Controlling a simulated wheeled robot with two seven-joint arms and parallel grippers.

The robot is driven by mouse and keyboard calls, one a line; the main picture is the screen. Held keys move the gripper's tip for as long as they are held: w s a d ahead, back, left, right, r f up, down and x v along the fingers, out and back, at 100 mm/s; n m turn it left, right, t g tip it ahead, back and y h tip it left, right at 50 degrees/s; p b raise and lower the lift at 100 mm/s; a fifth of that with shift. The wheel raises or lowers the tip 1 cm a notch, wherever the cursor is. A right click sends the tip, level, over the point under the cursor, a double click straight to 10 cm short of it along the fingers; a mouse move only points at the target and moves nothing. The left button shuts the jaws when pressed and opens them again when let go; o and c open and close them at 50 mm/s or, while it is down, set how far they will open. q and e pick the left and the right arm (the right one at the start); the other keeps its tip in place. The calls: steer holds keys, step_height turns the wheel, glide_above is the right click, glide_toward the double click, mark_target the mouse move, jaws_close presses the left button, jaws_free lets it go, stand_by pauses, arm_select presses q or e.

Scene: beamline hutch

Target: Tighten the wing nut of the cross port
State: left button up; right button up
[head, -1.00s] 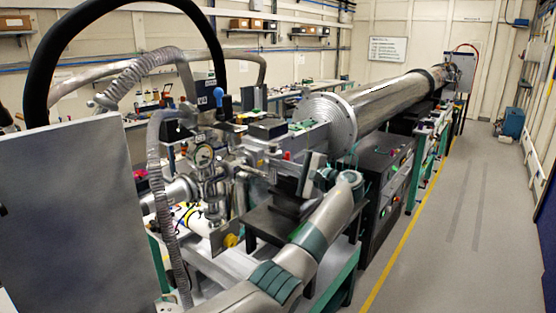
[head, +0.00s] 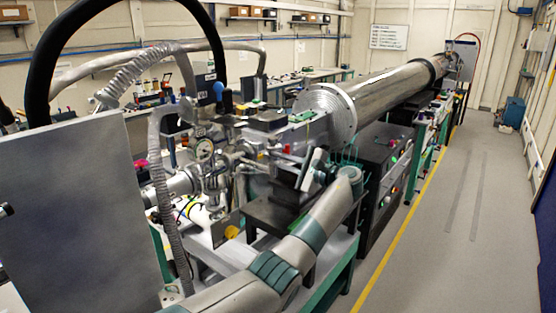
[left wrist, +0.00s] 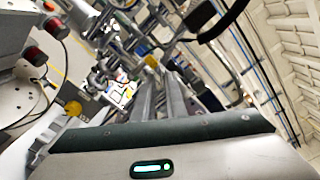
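The cross port (head: 213,182) is a cluster of metal vacuum fittings with a round dial gauge (head: 204,149) at left of centre in the head view. Its wing nut is too small and cluttered to make out. My left arm reaches in from the bottom, bends at the right, and brings my left gripper (head: 283,164) to the right of the cross, pointing toward it. The finger area is blurred there. In the left wrist view my gripper's grey fingers (left wrist: 165,97) point up toward blurred metal fittings; their gap and any contact are unclear. My right gripper is not in view.
A ribbed grey hose (head: 165,200) hangs left of the cross, and a black hose (head: 45,60) arches above. A grey panel (head: 75,215) blocks the left foreground. A long beam pipe (head: 385,87) runs back right. The floor (head: 465,220) at right is clear.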

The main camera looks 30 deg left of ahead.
arm_select(q)
steer(key=shift+d+r, duration=0.1)
steer(key=s+d+b, duration=0.1)
steer(key=d+b, duration=0.6)
steer(key=d, duration=1)
steer(key=shift+s+d+b, duration=0.15)
steer(key=shift+b, duration=0.15)
